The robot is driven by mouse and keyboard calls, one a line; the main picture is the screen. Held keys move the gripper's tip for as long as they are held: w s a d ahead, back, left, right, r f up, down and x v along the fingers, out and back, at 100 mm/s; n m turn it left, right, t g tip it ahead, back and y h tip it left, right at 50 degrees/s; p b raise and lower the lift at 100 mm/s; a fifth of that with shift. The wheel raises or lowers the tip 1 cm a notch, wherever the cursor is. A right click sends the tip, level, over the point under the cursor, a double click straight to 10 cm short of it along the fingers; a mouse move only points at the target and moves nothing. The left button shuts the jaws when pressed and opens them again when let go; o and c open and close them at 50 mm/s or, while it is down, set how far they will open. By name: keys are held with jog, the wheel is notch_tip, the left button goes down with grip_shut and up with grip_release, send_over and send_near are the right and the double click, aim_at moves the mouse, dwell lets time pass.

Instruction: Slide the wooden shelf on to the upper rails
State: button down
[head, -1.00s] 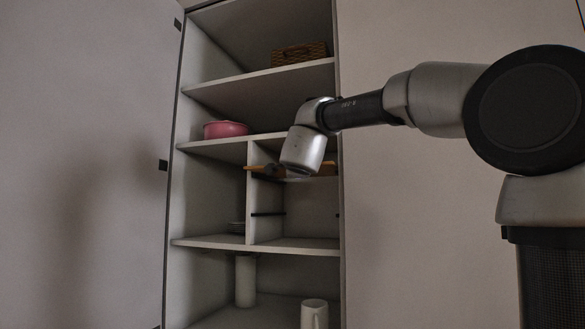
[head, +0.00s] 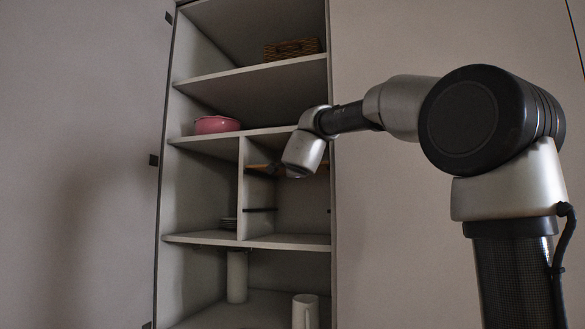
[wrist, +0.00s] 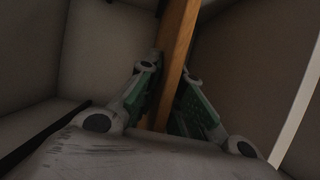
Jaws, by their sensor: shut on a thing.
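The wooden shelf (head: 260,168) is an orange-brown board, level in the upper part of the right-hand compartment, just right of the upright divider (head: 241,190). My gripper (head: 281,170) is shut on its front edge; in the head view my wrist hides much of the grip. In the wrist view the shelf (wrist: 174,62) runs between the two green-padded fingers (wrist: 165,100). A dark lower rail (head: 260,210) shows on the divider below, with a bit of its pair at the right wall. The upper rails are hidden, so I cannot tell whether the shelf rests on them.
A pink pot (head: 216,125) stands on the shelf level above, left. A wicker basket (head: 291,48) is higher up. A white cylinder (head: 237,277) and a white mug (head: 305,311) stand below. The space beneath the wooden shelf is clear.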

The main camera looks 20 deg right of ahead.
jog(key=c, duration=1.5)
grip_release()
jog(key=shift+s, duration=0.1)
